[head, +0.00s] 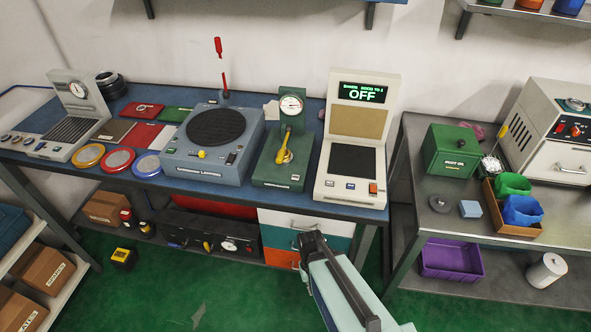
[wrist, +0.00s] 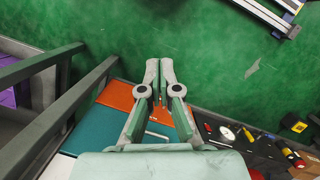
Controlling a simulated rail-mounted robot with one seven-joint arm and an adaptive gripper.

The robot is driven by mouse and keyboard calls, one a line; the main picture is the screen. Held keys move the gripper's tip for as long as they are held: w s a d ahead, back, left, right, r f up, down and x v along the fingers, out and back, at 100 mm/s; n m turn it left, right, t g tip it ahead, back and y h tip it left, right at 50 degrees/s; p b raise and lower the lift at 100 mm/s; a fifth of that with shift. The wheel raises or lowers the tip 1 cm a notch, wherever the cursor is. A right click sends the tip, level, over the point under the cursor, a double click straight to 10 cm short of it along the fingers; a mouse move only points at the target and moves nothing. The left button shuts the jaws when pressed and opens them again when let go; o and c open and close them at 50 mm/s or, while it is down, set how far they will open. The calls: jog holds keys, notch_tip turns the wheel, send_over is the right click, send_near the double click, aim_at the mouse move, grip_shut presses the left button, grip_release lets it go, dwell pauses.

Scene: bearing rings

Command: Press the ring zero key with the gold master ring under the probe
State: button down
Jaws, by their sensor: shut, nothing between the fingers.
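A beige instrument (head: 330,120) stands at the right end of the blue bench. Its dark display (head: 362,92) reads OFF in green, with a smaller line above. Small keys (head: 350,186) and an orange one (head: 373,188) sit on its front; their labels are too small to read. A green stand (head: 283,172) with a dial gauge (head: 291,104) and a yellow lever stands left of it. I cannot make out the gold master ring or a probe for certain. My gripper (head: 308,238) is shut and empty, low in front of the bench; its fingertips meet in the wrist view (wrist: 160,66).
A grey-blue machine with a round black plate (head: 215,127), yellow, red and blue round pieces (head: 88,156) and a grooved gauge unit (head: 75,125) fill the bench's left. Drawers (head: 290,220) are below. A grey side table (head: 420,190) with bins stands right. Green floor is open in front.

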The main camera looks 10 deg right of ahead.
jog(key=w+r+t+y+p, duration=0.1)
jog(key=w+r+t, duration=0.1)
jog(key=w+r, duration=0.5)
jog(key=w+r+t+y+p, duration=0.1)
jog(key=w+r+t+p, duration=0.1)
jog(key=w+r, duration=0.5)
jog(key=w+r+t+y+p, duration=0.1)
jog(key=w+r+p, duration=0.1)
jog(key=w+r, duration=0.5)
notch_tip(320, 180, up, 3)
jog(key=shift+w+a+f+m+t, duration=0.1)
jog(key=shift+a+m+t, duration=0.05)
jog(key=shift+m+t, duration=0.2)
jog(key=w+d+r+t+y, duration=0.2)
jog(key=w+r, duration=0.6)
jog(key=r, duration=0.4)
jog(key=shift+w+d+t+y, duration=0.3)
jog(key=shift+t+y, duration=0.2)
jog(key=shift+t, duration=0.55)
jog(key=b, duration=0.4)
send_over(297, 178)
notch_tip(297, 178, down, 7)
jog(key=shift+f, duration=0.2)
jog(key=shift+f+b, duration=0.4)
jog(key=shift+f, duration=0.3)
jog(key=shift+f+b, duration=0.4)
jog(key=shift+b, duration=0.1)
